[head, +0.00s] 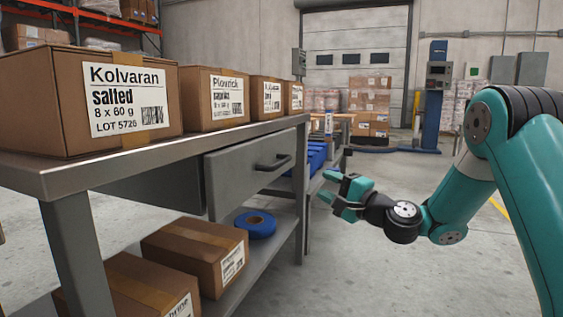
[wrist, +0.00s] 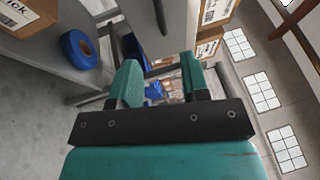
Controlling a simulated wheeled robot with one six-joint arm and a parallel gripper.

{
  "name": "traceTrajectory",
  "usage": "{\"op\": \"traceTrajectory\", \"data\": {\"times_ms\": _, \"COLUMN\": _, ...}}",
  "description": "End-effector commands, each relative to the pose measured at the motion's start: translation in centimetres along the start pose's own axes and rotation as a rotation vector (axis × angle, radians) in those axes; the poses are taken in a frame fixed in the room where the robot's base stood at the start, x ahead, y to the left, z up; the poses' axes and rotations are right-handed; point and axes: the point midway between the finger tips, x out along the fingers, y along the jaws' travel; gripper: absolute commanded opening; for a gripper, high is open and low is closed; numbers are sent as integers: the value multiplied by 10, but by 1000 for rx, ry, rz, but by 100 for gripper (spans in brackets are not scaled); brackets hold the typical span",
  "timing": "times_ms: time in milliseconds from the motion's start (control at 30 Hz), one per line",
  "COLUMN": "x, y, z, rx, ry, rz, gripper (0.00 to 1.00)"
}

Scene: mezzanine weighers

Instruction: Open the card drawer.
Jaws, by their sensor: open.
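The card drawer (head: 235,172) is a grey front under the bench top in the head view, with a dark bar handle (head: 274,163). Whether it stands slightly out or flush I cannot tell. My gripper (head: 328,186) is open and empty, to the right of the handle and apart from it, its fingers pointing left towards the bench. In the wrist view my gripper's (wrist: 160,78) two teal fingers are spread. Beyond them, the drawer front (wrist: 180,30) and its dark handle (wrist: 160,15) show at the top edge, with nothing between the fingertips.
Cartons, one labelled Kolvaran (head: 125,95), stand along the bench top (head: 100,168). The lower shelf holds brown boxes (head: 195,250) and a blue tape roll (head: 256,224). Blue bins (head: 315,157) are beyond the drawer. The floor (head: 370,270) in front of the bench is clear.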

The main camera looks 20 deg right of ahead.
Motion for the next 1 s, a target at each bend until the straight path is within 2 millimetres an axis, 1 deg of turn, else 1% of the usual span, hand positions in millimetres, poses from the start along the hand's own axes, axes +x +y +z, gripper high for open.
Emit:
{"op": "traceTrajectory", "data": {"times_ms": 33, "x": 8, "y": -8, "z": 2, "rx": 3, "ry": -4, "rz": 3, "gripper": 42}}
{"op": "traceTrajectory", "data": {"times_ms": 367, "x": 43, "y": -7, "z": 3, "rx": 0, "ry": -5, "rz": 4, "gripper": 42}}
{"op": "traceTrajectory", "data": {"times_ms": 433, "x": 57, "y": -1, "z": 4, "rx": -7, "ry": -9, "rz": 1, "gripper": 42}}
{"op": "traceTrajectory", "data": {"times_ms": 700, "x": 116, "y": 2, "z": 4, "rx": -7, "ry": -8, "rz": 0, "gripper": 42}}
{"op": "traceTrajectory", "data": {"times_ms": 800, "x": 134, "y": 1, "z": 4, "rx": -6, "ry": -6, "rz": 0, "gripper": 42}}
{"op": "traceTrajectory", "data": {"times_ms": 900, "x": 146, "y": 2, "z": 4, "rx": -6, "ry": -6, "rz": 2, "gripper": 42}}
{"op": "traceTrajectory", "data": {"times_ms": 1000, "x": 154, "y": 1, "z": 3, "rx": -4, "ry": -5, "rz": 3, "gripper": 42}}
